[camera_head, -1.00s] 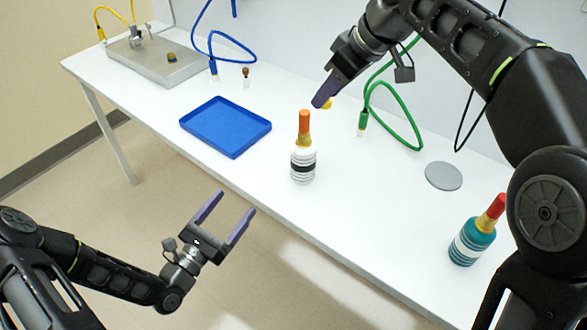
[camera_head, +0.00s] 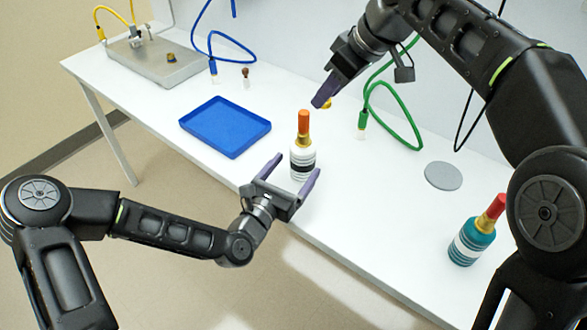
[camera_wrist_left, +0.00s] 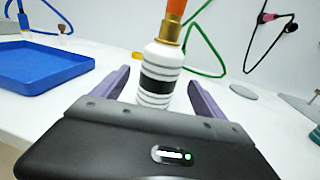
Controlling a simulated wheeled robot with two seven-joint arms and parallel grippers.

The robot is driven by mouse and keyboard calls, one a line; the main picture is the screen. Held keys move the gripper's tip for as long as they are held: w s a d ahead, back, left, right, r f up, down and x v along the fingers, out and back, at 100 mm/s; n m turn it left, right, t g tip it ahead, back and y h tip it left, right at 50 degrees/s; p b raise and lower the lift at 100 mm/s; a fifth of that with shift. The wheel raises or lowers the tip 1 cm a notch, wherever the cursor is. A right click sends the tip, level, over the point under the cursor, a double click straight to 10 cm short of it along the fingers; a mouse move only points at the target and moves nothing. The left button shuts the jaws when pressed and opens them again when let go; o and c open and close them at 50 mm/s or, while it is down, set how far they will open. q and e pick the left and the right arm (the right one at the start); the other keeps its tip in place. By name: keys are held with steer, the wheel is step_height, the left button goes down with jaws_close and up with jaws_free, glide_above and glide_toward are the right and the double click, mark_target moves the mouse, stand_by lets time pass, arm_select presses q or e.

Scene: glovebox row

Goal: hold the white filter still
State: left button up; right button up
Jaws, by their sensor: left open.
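The white filter (camera_head: 302,160) stands upright on the white table, with a black band, a gold neck and an orange top. It also shows in the left wrist view (camera_wrist_left: 162,62), between and beyond the purple fingers. My left gripper (camera_head: 291,170) is open, with its fingertips close to the filter's lower body, one toward each side; I cannot tell whether they touch it. My right gripper (camera_head: 321,100) is above the table behind the filter, with a small yellow thing (camera_head: 327,103) at its fingertips. Whether its jaws are closed on that is unclear.
A blue tray (camera_head: 226,128) lies left of the filter. A teal filter (camera_head: 471,241) with a red top stands at the right, near a grey disc (camera_head: 443,176). Green (camera_head: 398,130) and blue (camera_head: 222,40) hoses hang behind. A grey plate device (camera_head: 158,62) sits far left.

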arm_select(q)
steer(key=shift+w, duration=0.1)
steer(key=x, duration=0.7)
steer(key=shift+w+d, duration=0.15)
steer(key=shift+w, duration=0.15)
steer(key=shift+c, duration=0.4)
steer(key=c, duration=1.6)
